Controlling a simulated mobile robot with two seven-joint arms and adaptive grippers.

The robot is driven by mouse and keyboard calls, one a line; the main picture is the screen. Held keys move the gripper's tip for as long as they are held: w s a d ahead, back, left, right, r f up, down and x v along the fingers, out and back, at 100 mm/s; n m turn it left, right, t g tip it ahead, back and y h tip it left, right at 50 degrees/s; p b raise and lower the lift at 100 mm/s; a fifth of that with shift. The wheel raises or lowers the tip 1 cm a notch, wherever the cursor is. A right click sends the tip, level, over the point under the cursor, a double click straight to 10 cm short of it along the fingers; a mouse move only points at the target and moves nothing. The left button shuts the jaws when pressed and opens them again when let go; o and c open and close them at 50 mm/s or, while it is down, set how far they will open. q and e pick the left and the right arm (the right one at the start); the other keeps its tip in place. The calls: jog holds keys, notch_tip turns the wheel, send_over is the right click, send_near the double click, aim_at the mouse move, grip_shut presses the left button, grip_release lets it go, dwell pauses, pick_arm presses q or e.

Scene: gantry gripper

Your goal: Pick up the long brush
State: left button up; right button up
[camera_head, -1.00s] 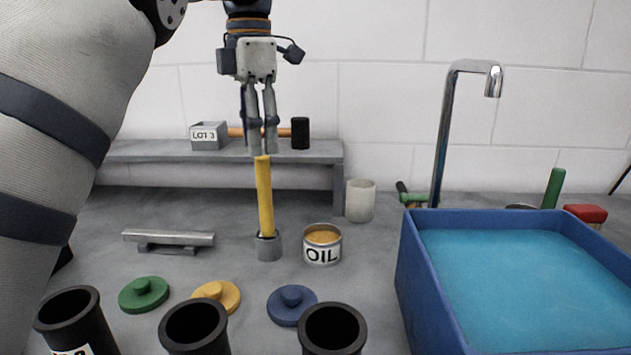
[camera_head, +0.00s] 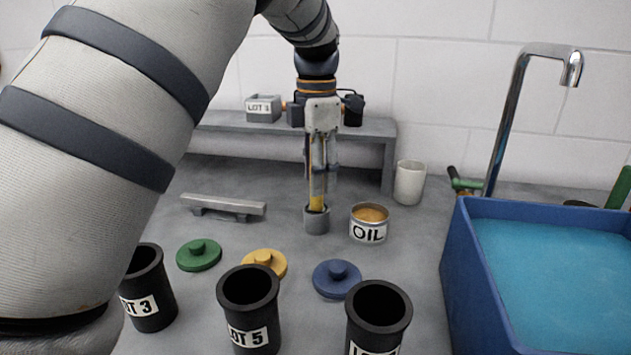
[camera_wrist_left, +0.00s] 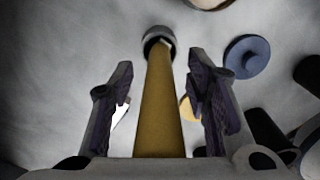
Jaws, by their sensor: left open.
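The long brush (camera_head: 317,203) stands upright with its yellow handle up and its lower end in a small grey cup (camera_head: 316,222). My left gripper (camera_head: 319,196) points down over it, its fingers on either side of the handle. In the left wrist view the yellow handle (camera_wrist_left: 160,110) runs between the two open fingers (camera_wrist_left: 163,105), with a visible gap on each side. The brush's lower end is hidden in the cup. My right gripper does not show.
An oil tin (camera_head: 369,224) stands just right of the cup, a white beaker (camera_head: 409,182) behind it. A grey rest (camera_head: 223,207) lies left. Green (camera_head: 199,255), yellow (camera_head: 264,263) and blue lids (camera_head: 337,278) lie in front, near black pots (camera_head: 249,311). A blue basin (camera_head: 456,270) is right.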

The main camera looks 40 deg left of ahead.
pick_arm(q)
grip_shut()
jog(key=shift+r, duration=0.1)
